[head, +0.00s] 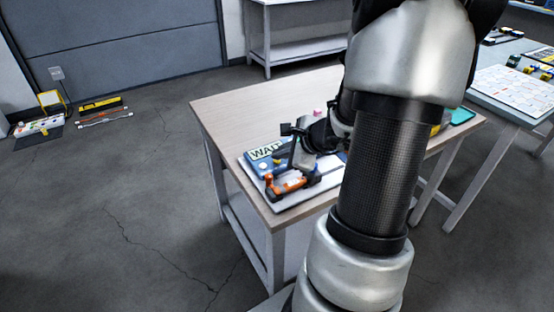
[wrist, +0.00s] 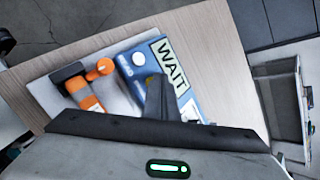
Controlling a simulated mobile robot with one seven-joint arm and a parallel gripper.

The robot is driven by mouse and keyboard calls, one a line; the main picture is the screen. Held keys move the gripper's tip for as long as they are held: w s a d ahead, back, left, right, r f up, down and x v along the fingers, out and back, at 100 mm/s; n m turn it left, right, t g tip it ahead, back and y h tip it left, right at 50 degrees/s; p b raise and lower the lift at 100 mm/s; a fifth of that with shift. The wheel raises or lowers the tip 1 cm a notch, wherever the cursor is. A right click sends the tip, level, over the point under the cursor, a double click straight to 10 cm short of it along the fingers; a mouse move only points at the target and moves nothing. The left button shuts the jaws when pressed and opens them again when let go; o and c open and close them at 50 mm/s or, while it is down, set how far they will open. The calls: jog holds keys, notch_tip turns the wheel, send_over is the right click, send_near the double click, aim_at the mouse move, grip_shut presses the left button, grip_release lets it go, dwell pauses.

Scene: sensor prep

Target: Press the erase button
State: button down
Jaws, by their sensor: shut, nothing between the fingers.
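A blue device (head: 259,155) with a white "WAIT" display lies on a white board on the wooden table in the head view. In the wrist view the blue device (wrist: 190,93) shows the "WAIT" display (wrist: 171,66) and a round white button (wrist: 138,58). Small lettering beside the button is too blurred to read, so I cannot tell whether it is the erase button. My gripper (wrist: 160,85) is shut and empty, its dark fingers reaching over the device and hiding part of its face. I cannot tell whether the fingertips touch it.
An orange and black tool (head: 290,182) lies beside the device on the white board (wrist: 48,97). The wooden table (head: 225,105) is clear at its far left. Another table (head: 482,95) with a white chart stands at the right. My arm hides the table's middle.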

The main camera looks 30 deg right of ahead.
aim_at(280, 164)
jog(key=shift+r+p, duration=0.35)
jog(key=shift+r, duration=0.35)
notch_tip(280, 164, up, 5)
jog(key=p, duration=0.4)
dwell(0.6)
